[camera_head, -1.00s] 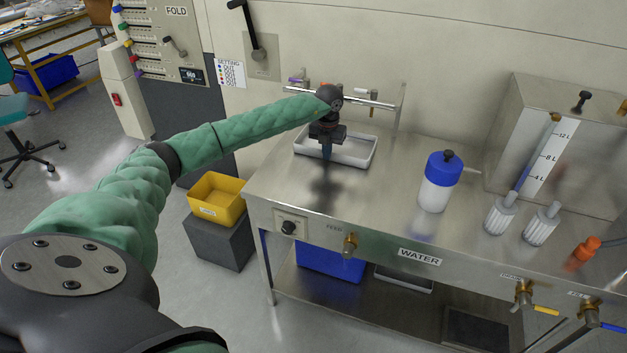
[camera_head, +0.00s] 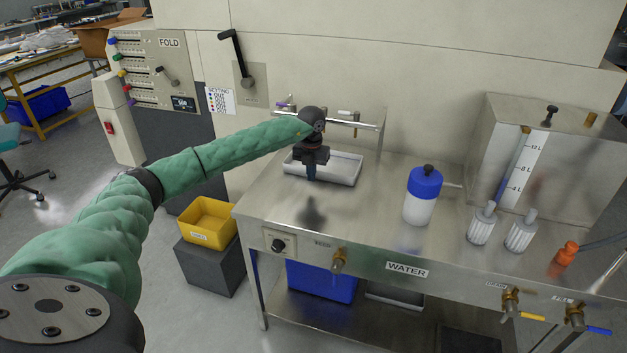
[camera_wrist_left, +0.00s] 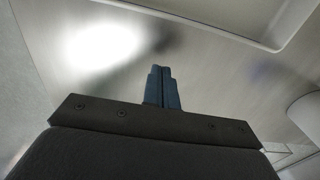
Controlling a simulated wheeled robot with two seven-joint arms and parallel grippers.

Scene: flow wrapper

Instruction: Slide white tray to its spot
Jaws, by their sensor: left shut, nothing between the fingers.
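The white tray (camera_head: 345,170) lies on the steel bench top toward the back left, below a rail. It is shallow and looks empty, though my gripper covers part of its left side. My left gripper (camera_head: 311,178) points down in front of the tray's near side, with its blue fingers together and nothing between them. In the left wrist view the closed fingers (camera_wrist_left: 161,88) show over the bare steel, and the tray's rim (camera_wrist_left: 215,35) crosses the top right, apart from the fingertips. I cannot tell from the head view whether the fingers touch the tray. My right gripper is not in view.
A white bottle with a blue cap (camera_head: 422,195) stands right of the tray. Two ribbed white fittings (camera_head: 482,224) and a steel tank (camera_head: 550,150) are farther right. A yellow bin (camera_head: 207,222) stands left of the bench (camera_head: 300,222). The bench front-left is clear.

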